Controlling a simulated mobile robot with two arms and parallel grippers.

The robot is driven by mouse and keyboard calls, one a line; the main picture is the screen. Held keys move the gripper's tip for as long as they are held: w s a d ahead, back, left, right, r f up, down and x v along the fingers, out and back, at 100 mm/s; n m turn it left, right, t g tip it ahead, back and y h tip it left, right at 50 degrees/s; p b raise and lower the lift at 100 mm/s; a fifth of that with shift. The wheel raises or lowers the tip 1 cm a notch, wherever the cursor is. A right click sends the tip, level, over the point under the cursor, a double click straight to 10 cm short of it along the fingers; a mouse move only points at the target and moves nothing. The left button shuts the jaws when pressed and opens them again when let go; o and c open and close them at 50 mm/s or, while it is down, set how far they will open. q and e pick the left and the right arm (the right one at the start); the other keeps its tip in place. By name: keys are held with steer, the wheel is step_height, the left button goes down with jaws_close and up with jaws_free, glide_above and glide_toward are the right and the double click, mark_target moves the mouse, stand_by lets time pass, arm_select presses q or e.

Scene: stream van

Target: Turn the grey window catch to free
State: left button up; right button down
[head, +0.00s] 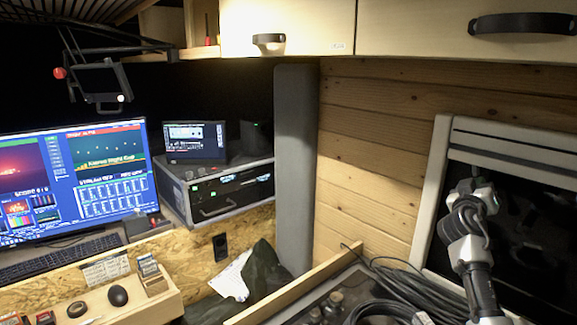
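The window (520,225) is at the right, a dark pane in a pale frame (437,185) set in the wood-plank wall. My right arm rises from the bottom right in front of the pane. My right gripper (470,188) is at its upper end, close to the pane's upper left part. Its fingers are small and dark against the dark glass, so I cannot tell whether they are open or shut. I cannot make out the grey catch clearly; the gripper may hide it. My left gripper is not in view.
Coiled black cables (385,290) lie in a wooden-edged tray below the window. Overhead cabinets (440,30) with dark handles run above. A grey padded pillar (295,165) stands left of the plank wall. A desk with a monitor (75,185) and rack unit (225,190) fills the left.

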steer(key=shift+s+d+r, duration=0.1)
steer(key=shift+d+r, duration=0.1)
steer(key=shift+r, duration=0.35)
steer(key=shift+b, duration=0.3)
steer(key=shift+a+f+b, duration=0.2)
steer(key=shift+b, duration=1.8)
steer(key=shift+w+b, duration=0.2)
steer(key=shift+b, duration=0.2)
steer(key=v, duration=0.5)
steer(key=shift+w+a+f, duration=0.2)
steer(key=shift+a+f, duration=0.25)
steer(key=shift+a, duration=0.05)
